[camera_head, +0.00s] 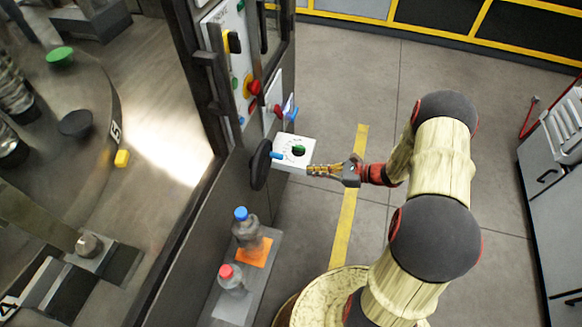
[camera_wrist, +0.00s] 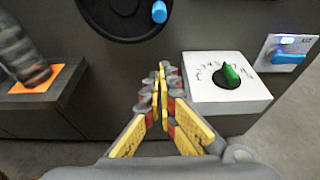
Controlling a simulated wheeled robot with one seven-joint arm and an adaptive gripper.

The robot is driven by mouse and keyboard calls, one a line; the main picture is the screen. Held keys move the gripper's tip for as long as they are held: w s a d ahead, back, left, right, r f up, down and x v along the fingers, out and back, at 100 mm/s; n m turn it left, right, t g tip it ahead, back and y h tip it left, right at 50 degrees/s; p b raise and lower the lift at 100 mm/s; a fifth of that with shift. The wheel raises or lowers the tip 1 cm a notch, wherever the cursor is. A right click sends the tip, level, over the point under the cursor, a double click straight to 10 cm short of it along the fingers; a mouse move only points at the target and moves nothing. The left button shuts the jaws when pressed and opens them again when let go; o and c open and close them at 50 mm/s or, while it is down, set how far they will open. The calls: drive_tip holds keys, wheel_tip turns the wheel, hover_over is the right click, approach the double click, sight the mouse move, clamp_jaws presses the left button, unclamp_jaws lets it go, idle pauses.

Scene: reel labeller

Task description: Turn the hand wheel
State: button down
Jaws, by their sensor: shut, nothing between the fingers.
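The hand wheel (camera_head: 260,164) is a black disc on the side of the machine, seen nearly edge-on in the head view, with a blue handle (camera_head: 276,155). In the wrist view the wheel (camera_wrist: 118,28) is at the top, cut off by the frame edge, with the blue handle (camera_wrist: 159,12) on its right side. My gripper (camera_head: 311,170) is shut and empty, in front of the machine and right of the wheel in the head view. In the wrist view my gripper (camera_wrist: 160,75) points below the wheel, apart from the handle.
A white box with a green knob (camera_wrist: 231,76) sits right of my gripper in the wrist view. A blue switch (camera_wrist: 288,58) is further right. Bottles with blue (camera_head: 240,213) and red (camera_head: 226,271) caps stand on a low shelf. Open floor lies right of the machine.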

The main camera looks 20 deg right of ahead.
drive_tip(key=b+x, duration=0.4)
drive_tip(key=x, duration=0.6)
drive_tip(key=shift+r, duration=2)
